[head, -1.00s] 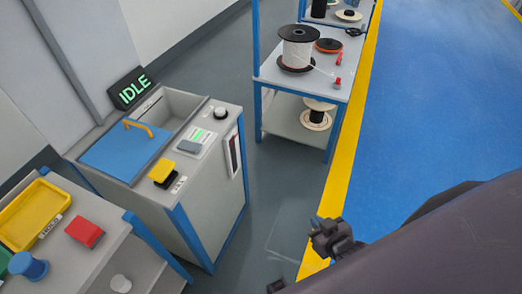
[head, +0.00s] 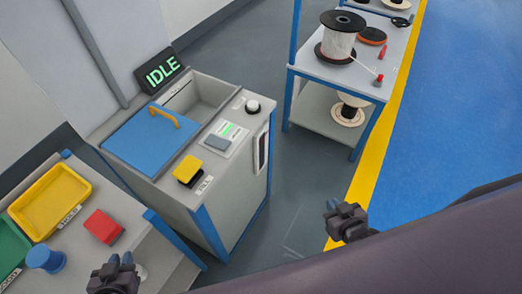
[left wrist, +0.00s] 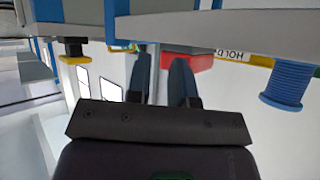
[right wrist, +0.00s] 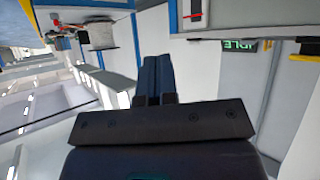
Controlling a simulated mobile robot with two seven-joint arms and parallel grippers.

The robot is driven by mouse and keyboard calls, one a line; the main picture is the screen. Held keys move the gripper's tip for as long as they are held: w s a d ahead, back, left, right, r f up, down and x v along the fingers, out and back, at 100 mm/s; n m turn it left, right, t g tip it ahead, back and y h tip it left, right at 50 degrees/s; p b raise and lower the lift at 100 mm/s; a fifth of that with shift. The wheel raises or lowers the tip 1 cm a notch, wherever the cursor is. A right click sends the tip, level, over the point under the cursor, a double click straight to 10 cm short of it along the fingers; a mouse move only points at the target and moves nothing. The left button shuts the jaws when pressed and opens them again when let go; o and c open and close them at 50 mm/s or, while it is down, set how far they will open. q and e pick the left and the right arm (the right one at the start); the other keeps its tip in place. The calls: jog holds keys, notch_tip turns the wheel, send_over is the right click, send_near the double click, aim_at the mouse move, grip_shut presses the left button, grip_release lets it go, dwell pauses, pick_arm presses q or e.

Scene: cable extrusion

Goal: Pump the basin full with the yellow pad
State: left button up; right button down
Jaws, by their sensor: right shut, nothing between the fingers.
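The yellow pad (head: 187,168) sits on a dark base at the front corner of the grey cabinet, above a small label. The basin (head: 205,97) is an open grey recess in the cabinet top, partly beside a blue lid (head: 150,138) with a yellow handle; its water level cannot be told. A sign (head: 160,71) reads IDLE. My left gripper (head: 122,265) is low in the head view, below and left of the pad, apart from it. Its fingers (left wrist: 160,80) show a gap and hold nothing. My right gripper (head: 332,208) is shut and empty, right of the cabinet.
A side table at left holds a yellow tray (head: 20,208), a red block (head: 103,227) and a blue spool (head: 45,258). A grey button and white knob (head: 253,106) are beside the pad. A shelf with cable spools (head: 340,40) stands behind right. Floor between is clear.

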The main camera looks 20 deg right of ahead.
pick_arm(q)
jog(key=shift+w+r, duration=0.25)
jog(key=shift+w, duration=0.05)
grip_shut()
jog(key=shift+s+f, duration=0.2)
jog(key=shift+s, duration=0.15)
jog(key=shift+w+r, duration=0.15)
jog(key=shift+w, duration=0.15)
dwell(0.3)
